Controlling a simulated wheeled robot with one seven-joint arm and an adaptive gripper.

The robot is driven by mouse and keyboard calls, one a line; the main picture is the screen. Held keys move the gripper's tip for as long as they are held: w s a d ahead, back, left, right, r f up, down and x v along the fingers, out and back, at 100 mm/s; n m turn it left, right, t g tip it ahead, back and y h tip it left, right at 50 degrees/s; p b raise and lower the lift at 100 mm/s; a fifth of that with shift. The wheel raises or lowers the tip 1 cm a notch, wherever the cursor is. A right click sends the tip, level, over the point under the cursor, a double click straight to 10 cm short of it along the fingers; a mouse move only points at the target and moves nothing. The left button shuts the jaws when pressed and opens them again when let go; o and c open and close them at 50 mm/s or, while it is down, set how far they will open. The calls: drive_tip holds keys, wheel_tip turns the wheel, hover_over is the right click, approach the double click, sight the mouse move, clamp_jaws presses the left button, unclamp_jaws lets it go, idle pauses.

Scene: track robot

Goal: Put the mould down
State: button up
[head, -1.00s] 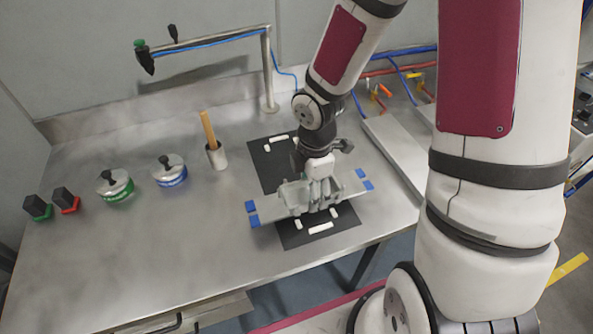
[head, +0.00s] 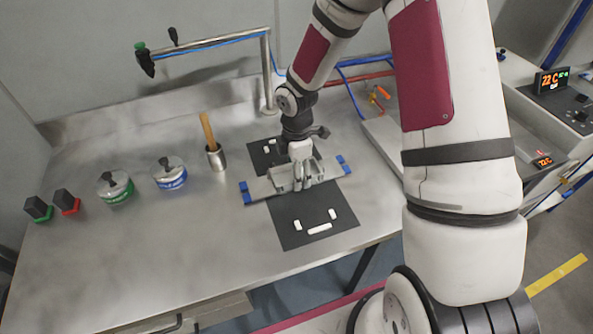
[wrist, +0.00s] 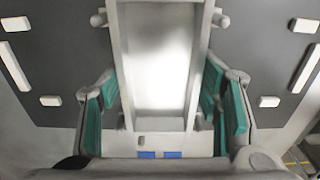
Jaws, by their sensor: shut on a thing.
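The mould (head: 262,188) is a long grey piece with blue pads at both ends, lying roughly level and crosswise over the black mat (head: 290,236). My gripper (head: 302,184) points down and is shut on the middle of the mould. In the wrist view the mould (wrist: 160,75) runs up the middle as a pale channel, between my fingers with teal pads (wrist: 162,105). White marker blocks show on the mat in front of and behind the mould. The head view does not settle whether the mould touches the mat.
Left on the steel table (head: 190,250) are a cup with a wooden handle (head: 216,158), a blue-banded pot (head: 171,174), a green-banded pot (head: 115,188) and two black-handled blocks. A bent pipe (head: 267,75) stands behind. The front left of the table is clear.

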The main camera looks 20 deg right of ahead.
drive_tip(key=shift+f, duration=0.15)
drive_tip(key=o, duration=1.7)
wheel_tip(320, 180, up, 12)
drive_tip(key=s+d+r+m+t+h, duration=0.1)
drive_tip(key=s+r+m, duration=0.35)
drive_tip(key=r, duration=0.35)
drive_tip(key=s+d+r+m+t+h, duration=0.1)
drive_tip(key=s+r+m, duration=0.3)
drive_tip(key=s+r, duration=0.3)
drive_tip(key=shift+s+a+r+m+t+y, duration=0.35)
drive_tip(key=shift+s+r+m+t, duration=0.2)
drive_tip(key=shift+s+r+m, duration=0.95)
drive_tip(key=shift+s+a+r+m+t+y, duration=0.25)
drive_tip(key=shift+s+r+m+t, duration=0.5)
drive_tip(key=shift+s+m, duration=1.3)
drive_tip(key=shift+s+a+r+m+t+y, duration=0.35)
drive_tip(key=shift+s+r+m, duration=0.95)
drive_tip(key=shift+s, duration=1)
drive_tip(key=shift+d, duration=0.1)
